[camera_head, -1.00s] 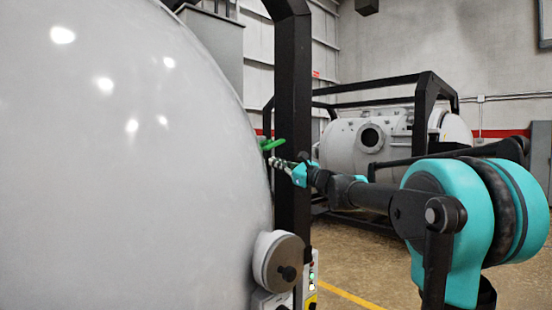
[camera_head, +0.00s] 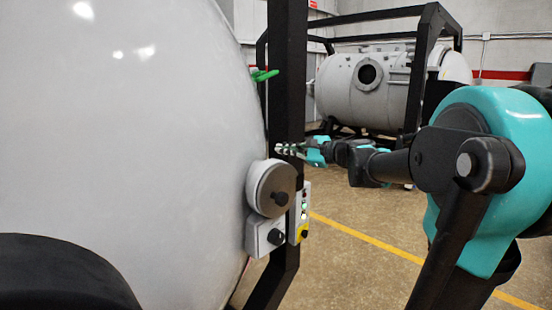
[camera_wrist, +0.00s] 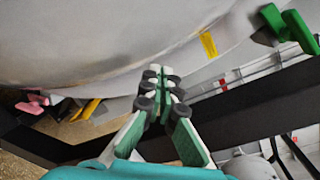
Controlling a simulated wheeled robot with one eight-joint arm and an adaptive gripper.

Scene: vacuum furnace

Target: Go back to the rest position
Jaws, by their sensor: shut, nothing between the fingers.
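My gripper (camera_head: 283,149) is shut and empty. In the head view it is at the end of my teal and black arm, in front of the black frame post and below a green handle (camera_head: 262,75). In the wrist view my gripper (camera_wrist: 161,75) points toward the pale curved furnace wall (camera_wrist: 80,40), its fingertips together. The green handle (camera_wrist: 290,27) is at the upper right there, apart from the fingers. Whether the fingertips touch the post or wall cannot be told.
The large furnace (camera_head: 130,130) fills the left. Its black frame post (camera_head: 286,70) stands close to my gripper. A round knob (camera_head: 270,188) and a control box with lights (camera_head: 301,212) are below. A second furnace (camera_head: 345,95) stands behind. Floor at the lower middle is open.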

